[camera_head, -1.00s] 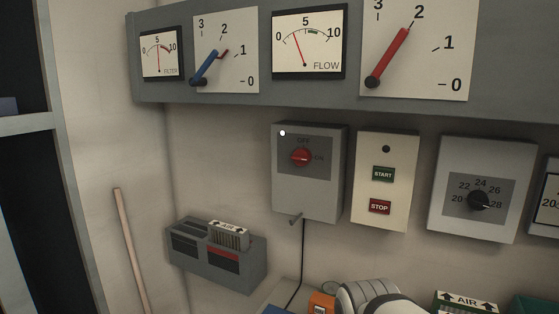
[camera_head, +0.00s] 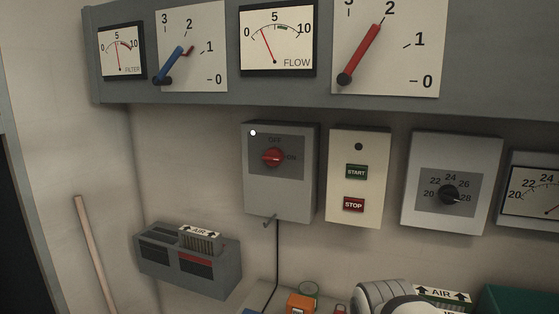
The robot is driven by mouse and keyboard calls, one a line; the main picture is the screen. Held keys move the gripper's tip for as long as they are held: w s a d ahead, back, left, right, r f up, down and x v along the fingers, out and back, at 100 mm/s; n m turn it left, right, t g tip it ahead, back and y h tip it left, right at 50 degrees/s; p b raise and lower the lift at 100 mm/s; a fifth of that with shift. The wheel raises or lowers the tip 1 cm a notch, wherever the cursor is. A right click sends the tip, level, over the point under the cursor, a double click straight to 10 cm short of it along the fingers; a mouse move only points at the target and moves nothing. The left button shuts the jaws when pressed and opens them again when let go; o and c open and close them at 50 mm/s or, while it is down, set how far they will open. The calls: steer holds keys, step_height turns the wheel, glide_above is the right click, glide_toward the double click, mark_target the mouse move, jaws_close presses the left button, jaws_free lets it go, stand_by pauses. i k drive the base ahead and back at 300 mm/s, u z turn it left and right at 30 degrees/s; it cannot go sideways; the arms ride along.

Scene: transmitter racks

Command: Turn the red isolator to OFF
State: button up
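The red isolator (camera_head: 272,157) is a rotary knob on a grey wall box, on a dark plate with OFF above it and ON to its right. Its handle lies roughly level, in line with ON rather than pointing up at OFF. A small white dot (camera_head: 253,132) shows at the box's upper left. My gripper is not in view. A white rounded part of my arm shows at the bottom edge, below and right of the isolator box, apart from it.
A cream START/STOP box (camera_head: 357,187) and a grey dial box (camera_head: 451,186) hang to the right. A gauge panel (camera_head: 200,94) juts out above. A grey filter unit (camera_head: 190,262) is at lower left. An orange item (camera_head: 300,303) sits below. The wall before the isolator is clear.

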mark_target(274, 156)
steer(key=z, duration=3.7)
steer(key=k, duration=2.35)
steer(key=u, duration=1.15)
steer(key=i, duration=0.5)
steer(key=u, duration=0.05)
